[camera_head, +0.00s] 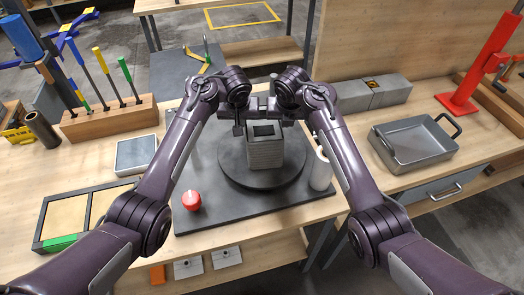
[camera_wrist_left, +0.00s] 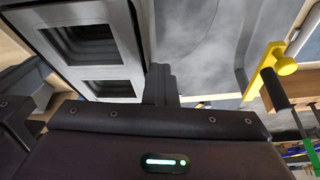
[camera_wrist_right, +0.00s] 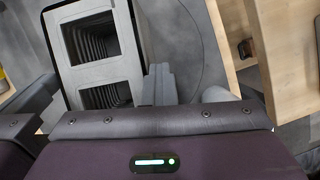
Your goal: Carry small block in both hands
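The small block (camera_head: 265,153) is light grey and ribbed, with a hollow top. It is upright over the round dark turntable (camera_head: 230,174) in the head view and appears to stand on it. Its two openings show in the left wrist view (camera_wrist_left: 133,65) and the right wrist view (camera_wrist_right: 128,62). My left gripper (camera_wrist_left: 161,84) and right gripper (camera_wrist_right: 159,84) are each shut, with fingers together and nothing between them. They are at the block's upper left and upper right sides, close against it. I cannot tell whether they touch it.
A red knob (camera_head: 191,200) and a white bottle (camera_head: 321,170) are on the dark base plate. A grey tray (camera_head: 412,145) stands to the right, and grey blocks (camera_head: 391,90) behind it. A wooden tool rack (camera_head: 110,117) and a framed tray (camera_head: 92,208) are on the left.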

